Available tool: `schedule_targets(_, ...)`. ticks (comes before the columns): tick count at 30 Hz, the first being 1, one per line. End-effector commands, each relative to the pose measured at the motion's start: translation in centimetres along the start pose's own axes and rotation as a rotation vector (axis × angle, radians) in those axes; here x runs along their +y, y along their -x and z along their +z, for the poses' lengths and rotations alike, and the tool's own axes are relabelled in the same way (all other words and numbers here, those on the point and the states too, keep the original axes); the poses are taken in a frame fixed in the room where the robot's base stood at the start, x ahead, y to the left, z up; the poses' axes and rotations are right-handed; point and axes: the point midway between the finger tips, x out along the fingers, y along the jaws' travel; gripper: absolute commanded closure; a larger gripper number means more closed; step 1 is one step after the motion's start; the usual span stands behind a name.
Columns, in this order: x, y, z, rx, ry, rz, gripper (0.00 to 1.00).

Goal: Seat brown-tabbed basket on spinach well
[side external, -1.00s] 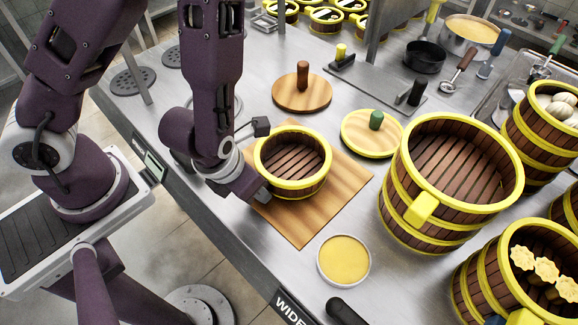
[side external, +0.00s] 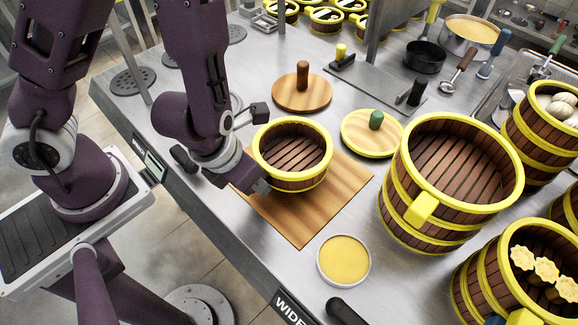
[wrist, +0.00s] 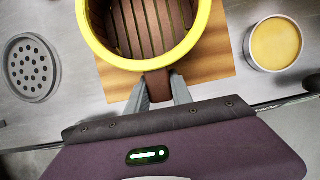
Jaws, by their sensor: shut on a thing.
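The small wooden basket (side external: 294,184) has a yellow rim, an empty slatted floor and a brown tab (wrist: 157,84), which shows in the wrist view. My gripper (wrist: 158,88) is shut on this tab, one finger on each side. The basket is upright and appears slightly above the square wooden board (side external: 300,225). Perforated round plates lie at the counter's left, one (side external: 133,80) near the edge; one also shows in the wrist view (wrist: 32,67). I cannot tell which one is the spinach well; the small edge label is unreadable.
A large yellow-banded tub (side external: 450,185) stands right of the basket. Lids with a brown knob (side external: 302,92) and a green knob (side external: 372,133) lie behind it. A round yellow-filled dish (side external: 343,260) sits in front. A thin post (side external: 135,55) rises near the plates.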

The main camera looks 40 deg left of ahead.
Motion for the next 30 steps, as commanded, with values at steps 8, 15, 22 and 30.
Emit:
schedule_targets(8,0.0,1.0,0.4,-0.001,0.001,-0.002,1.00)
schedule_targets(15,-0.1,1.3,0.5,0.000,0.001,-0.003,1.00)
schedule_targets(22,-0.1,1.3,0.5,0.000,0.000,-0.003,1.00)
schedule_targets(30,-0.1,1.3,0.5,0.000,0.000,-0.003,1.00)
